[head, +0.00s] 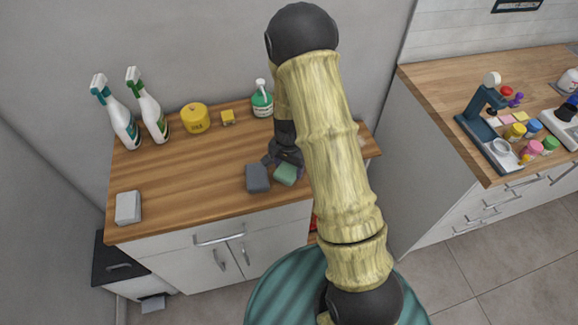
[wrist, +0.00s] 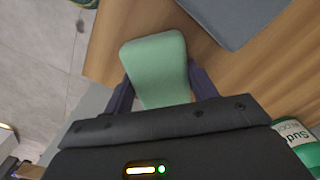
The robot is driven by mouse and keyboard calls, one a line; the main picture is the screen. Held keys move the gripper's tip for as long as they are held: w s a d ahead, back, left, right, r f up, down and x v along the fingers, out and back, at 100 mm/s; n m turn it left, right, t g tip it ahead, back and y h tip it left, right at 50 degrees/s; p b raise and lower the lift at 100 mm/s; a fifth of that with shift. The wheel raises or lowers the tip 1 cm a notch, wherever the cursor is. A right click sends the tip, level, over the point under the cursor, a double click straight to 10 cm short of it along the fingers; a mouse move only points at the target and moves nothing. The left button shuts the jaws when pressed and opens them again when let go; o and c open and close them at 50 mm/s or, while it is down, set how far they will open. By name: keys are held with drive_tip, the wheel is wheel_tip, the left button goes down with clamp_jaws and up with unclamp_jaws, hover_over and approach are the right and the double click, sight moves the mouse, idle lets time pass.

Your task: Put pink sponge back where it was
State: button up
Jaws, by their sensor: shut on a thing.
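My gripper (head: 284,158) is shut on a green sponge (head: 287,174) over the front part of the wooden counter. In the wrist view the green sponge (wrist: 158,62) sits between the two dark fingers, its far end sticking out past them. I cannot tell whether the sponge touches the counter or is slightly above it. A dark grey sponge-like block (head: 258,178) lies just left of it, and a grey slab shows at the top of the wrist view (wrist: 235,18). I see no pink sponge on this counter; my arm hides part of its right side.
Two spray bottles (head: 122,118) (head: 151,112), a yellow tin (head: 195,118), a small yellow block (head: 228,117) and a green-and-white bottle (head: 262,100) stand at the back. A pale block (head: 128,207) lies front left. The counter's left middle is clear. The right counter holds a microscope (head: 484,105) and jars.

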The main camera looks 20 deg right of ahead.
sight(289, 168)
drive_tip(key=o, duration=1.1)
drive_tip(key=shift+f, duration=0.1)
wheel_tip(289, 168, up, 12)
drive_tip(key=b, duration=0.1)
drive_tip(key=shift+r, duration=0.2)
drive_tip(key=shift+w, duration=0.1)
drive_tip(key=shift+s, duration=0.2)
